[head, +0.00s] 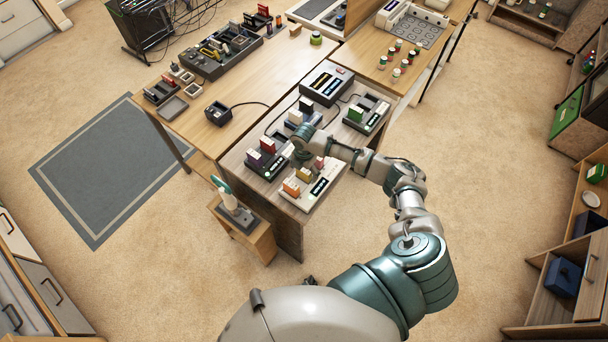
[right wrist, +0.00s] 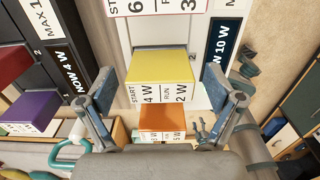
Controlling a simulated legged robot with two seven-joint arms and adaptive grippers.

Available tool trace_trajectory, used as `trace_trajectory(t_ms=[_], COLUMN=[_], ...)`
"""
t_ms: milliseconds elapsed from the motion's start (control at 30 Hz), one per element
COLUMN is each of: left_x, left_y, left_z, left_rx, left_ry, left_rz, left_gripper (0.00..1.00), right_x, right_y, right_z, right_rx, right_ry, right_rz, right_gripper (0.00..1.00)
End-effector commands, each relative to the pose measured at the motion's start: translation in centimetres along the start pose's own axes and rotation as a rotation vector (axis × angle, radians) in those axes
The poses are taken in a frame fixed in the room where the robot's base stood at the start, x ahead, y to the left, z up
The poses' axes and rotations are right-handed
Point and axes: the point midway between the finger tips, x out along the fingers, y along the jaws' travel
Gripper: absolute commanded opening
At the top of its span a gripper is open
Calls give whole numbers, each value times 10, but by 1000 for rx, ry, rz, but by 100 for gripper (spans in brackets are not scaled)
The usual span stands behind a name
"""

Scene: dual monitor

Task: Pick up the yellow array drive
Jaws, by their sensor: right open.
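The yellow array drive (right wrist: 160,68) stands in a light-coloured dock in the right wrist view, with a label reading START 4 W, RUN 2 W on its near face. In the head view the yellow drive (head: 303,175) is small, just below my right gripper (head: 307,162). In the right wrist view my right gripper (right wrist: 163,90) is open, one finger on each side of the yellow drive's near end. The fingers look apart from it; whether they touch is hard to tell. My left gripper is not in view.
An orange drive (right wrist: 162,122) is close to the yellow one in the same dock (head: 328,181). A dark dock (head: 256,166) with purple and red drives stands to the left. Another dock (head: 377,114) with a green drive is behind, right. A small side stand (head: 262,245) is front left.

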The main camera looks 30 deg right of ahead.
Motion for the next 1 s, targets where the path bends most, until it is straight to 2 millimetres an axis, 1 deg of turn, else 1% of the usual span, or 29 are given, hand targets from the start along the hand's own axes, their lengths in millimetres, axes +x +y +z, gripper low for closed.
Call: trace_trajectory(t_ms=[133, 167, 200, 267, 300, 367, 400, 633, 733, 867, 1000], left_x=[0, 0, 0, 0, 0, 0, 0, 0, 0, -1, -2], left_y=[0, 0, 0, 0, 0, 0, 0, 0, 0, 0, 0], left_z=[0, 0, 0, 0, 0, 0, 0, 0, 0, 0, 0], left_rx=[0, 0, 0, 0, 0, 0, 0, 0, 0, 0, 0], left_ry=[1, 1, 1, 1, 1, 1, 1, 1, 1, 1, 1], left_rz=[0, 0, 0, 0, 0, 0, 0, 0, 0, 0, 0], left_gripper=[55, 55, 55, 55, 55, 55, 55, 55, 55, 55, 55], right_x=[0, 0, 0, -1, -1, -1, -1, -1, -5, -25, -56], right_y=[0, 0, 0, 0, 0, 0, 0, 0, 0, 1, 1], right_z=[0, 0, 0, 0, 0, 0, 0, 0, 1, 1, 1], right_rx=[0, 0, 0, 0, 0, 0, 0, 1, 1, 0, 0], right_ry=[0, 0, 0, 0, 0, 0, 0, -1, -1, -2, -3], right_rz=[0, 0, 0, 0, 0, 0, 0, 0, 1, 4, 4], right_gripper=[92, 87, 77, 62, 52, 37, 27, 27, 27, 27, 27])
